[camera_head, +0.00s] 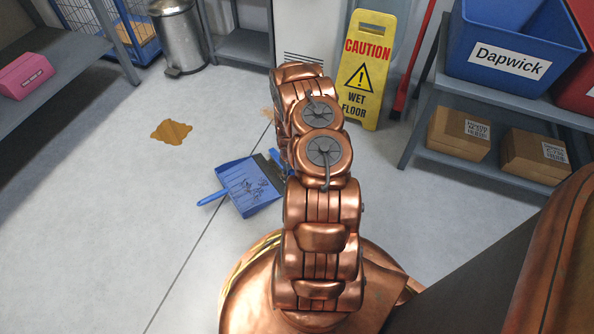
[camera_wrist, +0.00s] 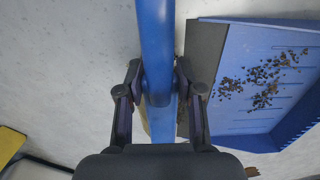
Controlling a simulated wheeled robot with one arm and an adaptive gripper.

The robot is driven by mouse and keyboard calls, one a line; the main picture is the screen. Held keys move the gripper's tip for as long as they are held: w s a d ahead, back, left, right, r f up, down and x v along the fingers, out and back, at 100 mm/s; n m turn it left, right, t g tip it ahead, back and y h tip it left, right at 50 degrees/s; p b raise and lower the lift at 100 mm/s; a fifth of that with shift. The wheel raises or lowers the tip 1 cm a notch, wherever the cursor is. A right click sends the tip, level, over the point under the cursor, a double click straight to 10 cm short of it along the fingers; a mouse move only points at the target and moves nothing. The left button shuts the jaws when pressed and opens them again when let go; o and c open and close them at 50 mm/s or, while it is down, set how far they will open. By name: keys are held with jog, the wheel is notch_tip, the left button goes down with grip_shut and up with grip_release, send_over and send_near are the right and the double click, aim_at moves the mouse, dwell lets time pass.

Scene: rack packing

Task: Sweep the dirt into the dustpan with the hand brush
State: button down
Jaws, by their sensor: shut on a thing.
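The blue dustpan (camera_head: 236,170) lies on the floor left of my arm, its handle pointing left. Dark crumbs of dirt (camera_head: 262,188) lie in it. In the wrist view the dustpan (camera_wrist: 235,122) is at the right with its dark lip facing the brush, and the dirt (camera_wrist: 265,82) is scattered over its pan. My gripper (camera_wrist: 158,88) is shut on the blue handle of the hand brush (camera_wrist: 155,35), just left of the dustpan lip. A little yellow shows beside the handle. In the head view my arm hides most of the gripper and brush.
A brown stain (camera_head: 171,131) is on the floor beyond the dustpan. A yellow wet floor sign (camera_head: 368,65) stands behind my arm. A shelf with boxes (camera_head: 458,133) is at the right, a metal bin (camera_head: 180,40) at the back left.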

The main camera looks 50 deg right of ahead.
jog(key=a, duration=0.2)
jog(key=shift+w+a+p, duration=0.3)
jog(key=shift+a, duration=0.05)
jog(key=shift+s+d+r+p, duration=0.1)
jog(key=shift+d+r+p, duration=0.15)
jog(key=shift+r+p, duration=0.55)
jog(key=shift+w+d+r+p, duration=0.1)
jog(key=shift+d+r+p, duration=0.1)
jog(key=shift+r+p, duration=0.55)
jog(key=shift+s+d+r+p, duration=0.1)
jog(key=shift+d+r+p, duration=0.25)
jog(key=shift+r, duration=0.75)
jog(key=shift+a, duration=0.1)
